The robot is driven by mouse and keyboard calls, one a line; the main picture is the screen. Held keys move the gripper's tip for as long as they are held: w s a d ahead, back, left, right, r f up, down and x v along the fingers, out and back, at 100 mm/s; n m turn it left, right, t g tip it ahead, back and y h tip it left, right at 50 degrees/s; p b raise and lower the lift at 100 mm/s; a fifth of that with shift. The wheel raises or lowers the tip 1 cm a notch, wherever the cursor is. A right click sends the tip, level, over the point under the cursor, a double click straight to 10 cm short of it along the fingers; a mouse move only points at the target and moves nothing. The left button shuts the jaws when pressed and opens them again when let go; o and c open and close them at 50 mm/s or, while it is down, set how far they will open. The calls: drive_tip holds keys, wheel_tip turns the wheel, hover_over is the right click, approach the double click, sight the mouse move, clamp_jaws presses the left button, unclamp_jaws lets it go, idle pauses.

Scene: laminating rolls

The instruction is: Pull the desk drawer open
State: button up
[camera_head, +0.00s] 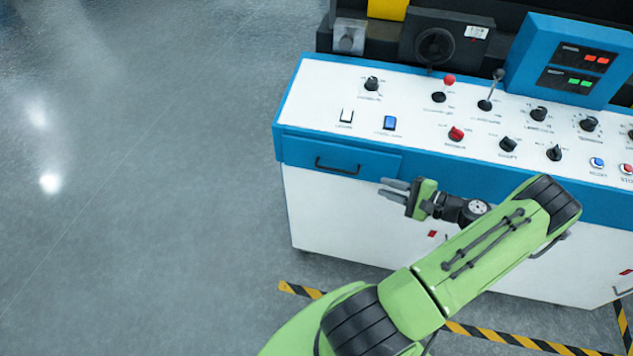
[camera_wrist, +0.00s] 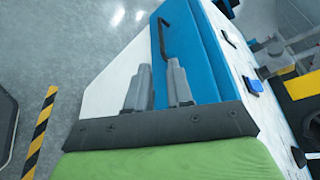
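The desk drawer (camera_head: 385,162) has a blue front and sits at the left end of the blue band below the control panel. It looks closed against the desk. Its black bar handle (camera_head: 338,167) is mid-front and also shows in the wrist view (camera_wrist: 162,38). My gripper (camera_head: 389,189) is to the right of the handle and slightly lower, apart from it, with its fingers pointing left. In the wrist view, my two grey fingers (camera_wrist: 158,78) stand apart with nothing between them, and the handle lies beyond their tips.
The white desk top (camera_head: 318,95) carries several knobs, levers and buttons. A blue display box (camera_head: 535,60) stands at the back right. Black-and-yellow floor tape (camera_head: 500,338) runs in front of the desk. The grey floor left of the desk is clear.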

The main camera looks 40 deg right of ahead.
sight(343, 172)
drive_tip(key=x, duration=0.8)
drive_tip(key=b+x, duration=0.1)
drive_tip(key=x, duration=0.6)
drive_tip(key=shift+w+d, duration=0.15)
drive_tip(key=shift+w, duration=0.25)
drive_tip(key=shift+c, duration=0.5)
clamp_jaws()
